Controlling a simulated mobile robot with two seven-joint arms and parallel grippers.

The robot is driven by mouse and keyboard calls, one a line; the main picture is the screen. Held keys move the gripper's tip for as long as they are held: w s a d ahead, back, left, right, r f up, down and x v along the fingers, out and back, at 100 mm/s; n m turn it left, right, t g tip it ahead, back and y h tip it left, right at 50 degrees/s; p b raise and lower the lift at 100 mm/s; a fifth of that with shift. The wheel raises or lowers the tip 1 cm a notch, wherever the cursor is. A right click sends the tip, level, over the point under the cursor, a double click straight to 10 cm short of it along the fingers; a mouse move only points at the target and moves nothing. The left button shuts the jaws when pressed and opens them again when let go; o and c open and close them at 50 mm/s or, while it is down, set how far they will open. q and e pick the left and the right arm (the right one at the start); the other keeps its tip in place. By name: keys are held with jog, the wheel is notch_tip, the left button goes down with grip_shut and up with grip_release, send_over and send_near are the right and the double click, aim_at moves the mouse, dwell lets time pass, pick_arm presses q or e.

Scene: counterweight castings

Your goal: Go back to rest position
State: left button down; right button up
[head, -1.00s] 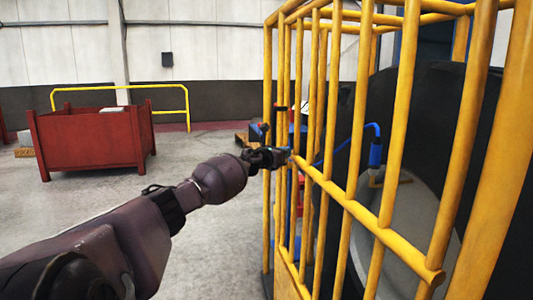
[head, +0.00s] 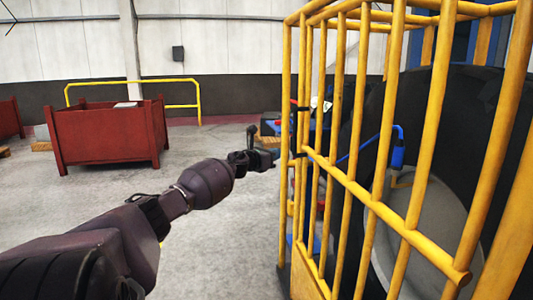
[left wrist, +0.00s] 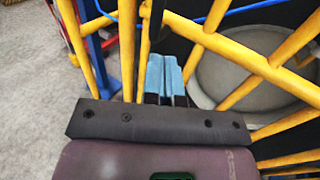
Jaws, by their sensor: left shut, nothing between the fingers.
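My left arm reaches in from the lower left in the head view. My left gripper (head: 274,154) is at the left edge of the yellow cage (head: 375,205), close to its bars. I cannot tell whether it touches them. In the left wrist view the light-blue fingers (left wrist: 164,76) lie together, shut and empty, with yellow bars around and beyond them. My right gripper is not in view.
Behind the bars are a dark round casting with a grey face (head: 430,230) and a blue handle (head: 398,155). A red bin (head: 105,138) stands at the back left, before a yellow rail (head: 199,98). The grey floor (head: 225,235) left of the cage is open.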

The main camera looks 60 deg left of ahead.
pick_arm(q)
jog(key=shift+s+a, duration=0.15)
jog(key=shift+s, duration=0.35)
jog(key=shift+s+a, duration=0.15)
jog(key=shift+s, duration=0.35)
jog(key=shift+f, duration=0.1)
